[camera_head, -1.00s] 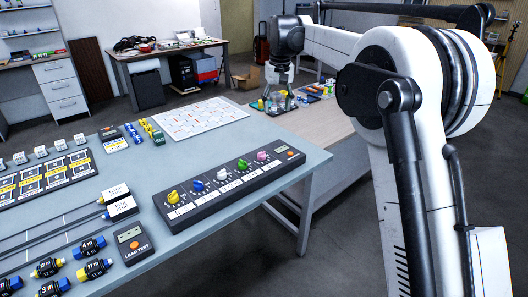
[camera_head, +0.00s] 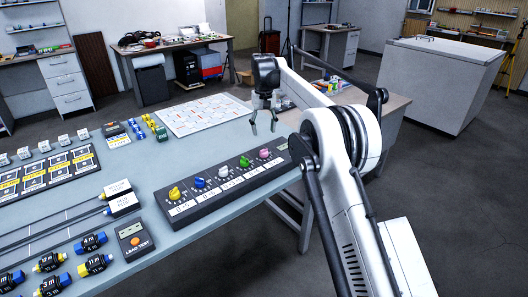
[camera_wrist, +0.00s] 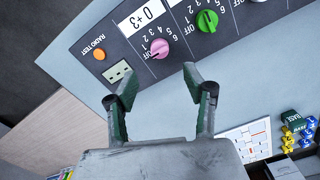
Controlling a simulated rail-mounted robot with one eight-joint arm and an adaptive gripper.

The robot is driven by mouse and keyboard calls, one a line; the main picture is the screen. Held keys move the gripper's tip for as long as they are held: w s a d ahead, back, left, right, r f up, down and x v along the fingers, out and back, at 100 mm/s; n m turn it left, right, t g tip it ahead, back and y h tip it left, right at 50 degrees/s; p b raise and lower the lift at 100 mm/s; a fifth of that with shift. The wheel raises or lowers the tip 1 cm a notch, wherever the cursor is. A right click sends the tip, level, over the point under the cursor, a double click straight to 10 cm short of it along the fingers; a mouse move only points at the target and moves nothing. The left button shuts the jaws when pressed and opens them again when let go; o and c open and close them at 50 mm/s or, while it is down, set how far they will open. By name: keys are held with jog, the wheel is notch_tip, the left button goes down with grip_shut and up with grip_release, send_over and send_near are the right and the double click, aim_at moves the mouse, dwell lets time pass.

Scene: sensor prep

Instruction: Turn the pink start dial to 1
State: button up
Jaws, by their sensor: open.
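The pink start dial (camera_head: 264,153) is the rightmost knob on the dark control panel (camera_head: 213,209) in the head view. In the wrist view the pink dial (camera_wrist: 159,48) sits beside printed numbers and OFF, ahead of my fingertips and a little to their left. A white label (camera_wrist: 148,14) by it reads "0+3". My gripper (camera_head: 263,128) is open and empty, above the table behind the pink dial. In the wrist view my gripper (camera_wrist: 166,80) shows its two fingers spread apart, touching nothing visible. The dial's exact pointer setting is hard to read.
A green dial (camera_wrist: 207,21) is the pink dial's neighbour; white, blue and yellow (camera_head: 174,193) dials follow leftward. An orange button (camera_wrist: 99,54) marked RADIO TEST is at the panel's end. A white grid sheet (camera_head: 203,114) and small coloured blocks (camera_head: 150,125) lie behind.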

aim_at(264, 150)
notch_tip(264, 150, down, 10)
jog(key=shift+f+b, duration=0.25)
jog(key=shift+b, duration=0.2)
jog(key=c, duration=1.1)
jog(key=shift+m, duration=2.8)
